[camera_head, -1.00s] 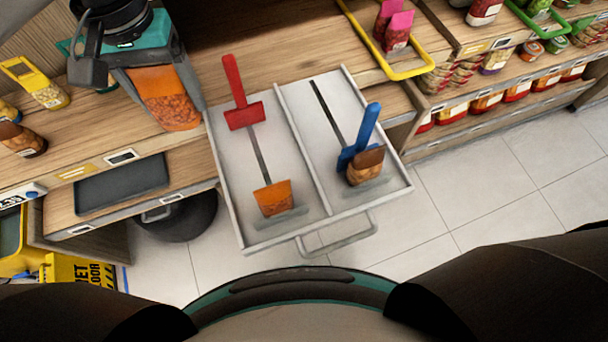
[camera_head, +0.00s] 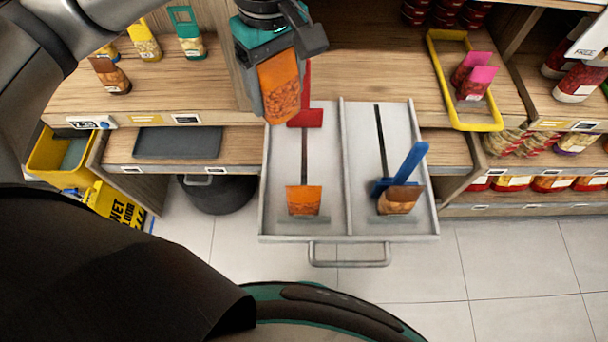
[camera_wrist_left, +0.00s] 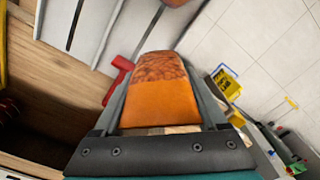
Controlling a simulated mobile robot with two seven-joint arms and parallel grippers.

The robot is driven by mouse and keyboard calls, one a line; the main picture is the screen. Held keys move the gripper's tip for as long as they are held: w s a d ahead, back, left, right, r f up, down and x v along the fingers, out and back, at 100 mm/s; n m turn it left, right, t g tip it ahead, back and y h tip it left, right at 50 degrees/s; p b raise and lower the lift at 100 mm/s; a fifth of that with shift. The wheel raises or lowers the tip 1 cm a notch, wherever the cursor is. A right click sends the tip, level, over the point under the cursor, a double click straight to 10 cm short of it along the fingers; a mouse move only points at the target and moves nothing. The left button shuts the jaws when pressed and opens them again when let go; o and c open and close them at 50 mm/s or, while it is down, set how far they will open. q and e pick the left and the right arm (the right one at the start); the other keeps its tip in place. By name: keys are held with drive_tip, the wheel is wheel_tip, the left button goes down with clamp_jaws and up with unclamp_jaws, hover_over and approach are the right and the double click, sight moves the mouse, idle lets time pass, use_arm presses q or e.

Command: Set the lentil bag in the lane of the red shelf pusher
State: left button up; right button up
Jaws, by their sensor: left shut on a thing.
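My left gripper (camera_head: 265,75) is shut on an orange lentil bag (camera_head: 280,92) and holds it upright over the back left corner of the pull-out tray (camera_head: 262,215). The held bag also shows between the fingers in the left wrist view (camera_wrist_left: 160,90). The red pusher (camera_head: 308,115) stands at the back of the tray's left lane, partly hidden by the held bag; it shows in the left wrist view (camera_wrist_left: 118,72). Another orange bag (camera_head: 303,200) stands at the front of that lane. My right gripper is not in view.
The right lane holds a blue pusher (camera_head: 408,165) with a brown-topped bag (camera_head: 398,200) in front of it. A divider runs between the lanes. Several bags stand at left. The left lane's middle is clear.

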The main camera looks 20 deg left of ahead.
sight(297, 80)
use_arm(q)
drive_tip(key=n, duration=0.4)
drive_tip(key=d+n, duration=0.1)
drive_tip(key=n, duration=0.1)
drive_tip(key=shift+r+p, duration=0.35)
drive_tip(key=n, duration=0.4)
drive_tip(key=d+n, duration=0.1)
drive_tip(key=n, duration=0.1)
drive_tip(key=shift+w+r+p, duration=0.15)
drive_tip(key=shift+r+p, duration=0.15)
drive_tip(key=shift+r, duration=0.05)
drive_tip(key=n, duration=0.4)
drive_tip(key=d+n, duration=0.1)
drive_tip(key=n, duration=0.1)
drive_tip(key=shift+r+p, duration=0.3)
drive_tip(key=shift+p, duration=0.05)
drive_tip(key=f+n, duration=0.2)
drive_tip(key=f, duration=0.3)
drive_tip(key=f+n, duration=0.2)
drive_tip(key=f, duration=0.3)
drive_tip(key=f+n+b, duration=0.1)
drive_tip(key=f, duration=0.4)
drive_tip(key=shift+w+d+f+n, duration=0.1)
drive_tip(key=shift+d+f+n, duration=0.2)
drive_tip(key=shift+n, duration=0.1)
drive_tip(key=shift+f+b, duration=0.35)
drive_tip(key=shift+f, duration=1.6)
